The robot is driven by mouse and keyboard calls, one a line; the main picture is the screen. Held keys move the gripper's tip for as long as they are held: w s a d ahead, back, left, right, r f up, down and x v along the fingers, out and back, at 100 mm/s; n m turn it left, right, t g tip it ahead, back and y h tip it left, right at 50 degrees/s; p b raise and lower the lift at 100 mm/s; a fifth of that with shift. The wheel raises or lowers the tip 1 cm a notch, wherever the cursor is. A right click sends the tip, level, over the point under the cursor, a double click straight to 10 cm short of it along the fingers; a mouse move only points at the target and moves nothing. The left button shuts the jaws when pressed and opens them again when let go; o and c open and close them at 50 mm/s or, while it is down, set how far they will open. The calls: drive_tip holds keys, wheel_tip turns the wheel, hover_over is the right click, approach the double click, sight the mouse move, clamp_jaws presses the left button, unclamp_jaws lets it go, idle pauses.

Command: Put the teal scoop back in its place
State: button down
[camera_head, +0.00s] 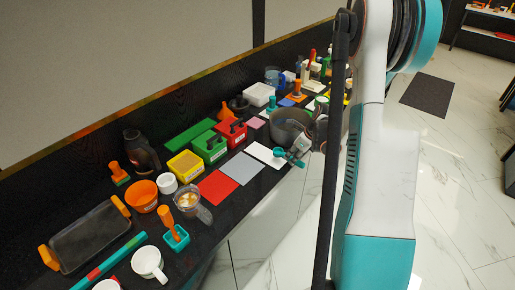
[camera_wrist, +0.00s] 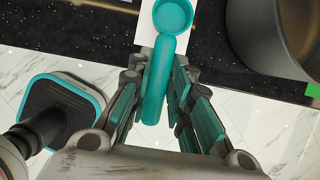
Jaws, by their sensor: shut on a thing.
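The teal scoop shows in the wrist view with its round cup (camera_wrist: 172,16) at the top and its handle pointing down. My gripper (camera_wrist: 158,80) is shut on the handle, with a finger on each side. In the head view the scoop (camera_head: 281,153) is near the counter's front edge, beside the white card (camera_head: 260,152). My gripper (camera_head: 302,147) is to its right, partly hidden by the arm. In the wrist view the cup is over the white card (camera_wrist: 147,35). I cannot tell whether the scoop touches it.
A large grey pot (camera_head: 291,122) stands just behind my gripper; it also shows in the wrist view (camera_wrist: 240,35). A grey card (camera_head: 241,168) and a red card (camera_head: 218,188) lie to the left. Green and red bins stand behind the cards. The marble floor in front looks open.

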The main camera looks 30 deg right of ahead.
drive_tip(key=w+a+b, duration=0.1)
drive_tip(key=w, duration=0.4)
drive_tip(key=w+a, duration=0.2)
drive_tip(key=w, duration=0.3)
drive_tip(key=w+a+b, duration=0.1)
drive_tip(key=w+a, duration=0.1)
drive_tip(key=w, duration=0.3)
drive_tip(key=shift+w+a+b, duration=0.15)
drive_tip(key=shift+w+b, duration=0.05)
drive_tip(key=shift+b, duration=0.1)
drive_tip(key=f, duration=0.1)
drive_tip(key=f+b, duration=0.1)
drive_tip(key=f, duration=0.1)
drive_tip(key=shift+w+f+b, duration=0.3)
drive_tip(key=shift+f+b, duration=0.05)
drive_tip(key=shift+f, duration=0.05)
drive_tip(key=shift+a+r, duration=0.1)
drive_tip(key=c, duration=1.9)
unclamp_jaws()
drive_tip(key=o, duration=0.4)
drive_tip(key=shift+o, duration=0.2)
